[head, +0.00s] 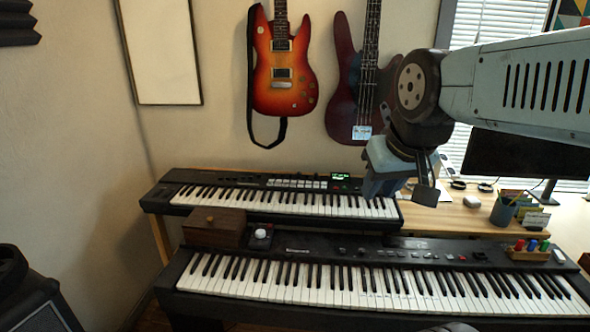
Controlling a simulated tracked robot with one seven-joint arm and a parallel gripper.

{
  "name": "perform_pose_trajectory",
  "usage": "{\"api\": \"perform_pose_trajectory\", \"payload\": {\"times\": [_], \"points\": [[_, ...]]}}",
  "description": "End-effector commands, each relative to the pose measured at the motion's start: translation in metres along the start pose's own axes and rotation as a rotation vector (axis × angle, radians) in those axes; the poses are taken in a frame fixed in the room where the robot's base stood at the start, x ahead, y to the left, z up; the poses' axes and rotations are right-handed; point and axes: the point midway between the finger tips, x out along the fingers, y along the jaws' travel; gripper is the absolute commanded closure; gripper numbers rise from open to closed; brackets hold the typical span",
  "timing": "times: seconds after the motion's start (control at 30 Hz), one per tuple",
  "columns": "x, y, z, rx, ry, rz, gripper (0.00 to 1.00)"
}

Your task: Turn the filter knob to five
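A round white knob (262,234) stands up at the left end of the lower keyboard's black top (315,247), just right of a wooden box. Its markings are too small to read. Several small dark knobs also sit along the lower keyboard's panel (388,252). I cannot tell by label which one is the filter knob. My gripper (402,193) hangs pointing down near the right end of the upper keyboard, well to the right of the white knob and apart from it. I see nothing held in it, but its finger gap is unclear.
The upper keyboard (290,205) lies behind the lower one. The wooden box (215,228) stands left of the white knob. A pen cup (503,211) and a marker holder (530,253) are at the right. Two guitars (284,75) hang on the wall.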

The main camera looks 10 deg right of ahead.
Motion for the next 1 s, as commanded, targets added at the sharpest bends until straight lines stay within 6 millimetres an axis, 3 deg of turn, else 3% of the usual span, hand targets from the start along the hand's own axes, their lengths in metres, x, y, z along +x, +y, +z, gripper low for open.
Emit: {"api": "perform_pose_trajectory", "payload": {"times": [0.27, 0.43, 0.73, 1.0], "points": [[0.0, 0.0, -0.001, 0.001, -0.001, 0.001, 0.69], [0.0, 0.001, -0.023, 0.021, -0.011, 0.011, 0.69], [0.015, 0.002, -0.116, 0.109, -0.045, 0.06, 0.69], [0.05, 0.0, -0.203, 0.196, -0.069, 0.106, 0.69]]}}
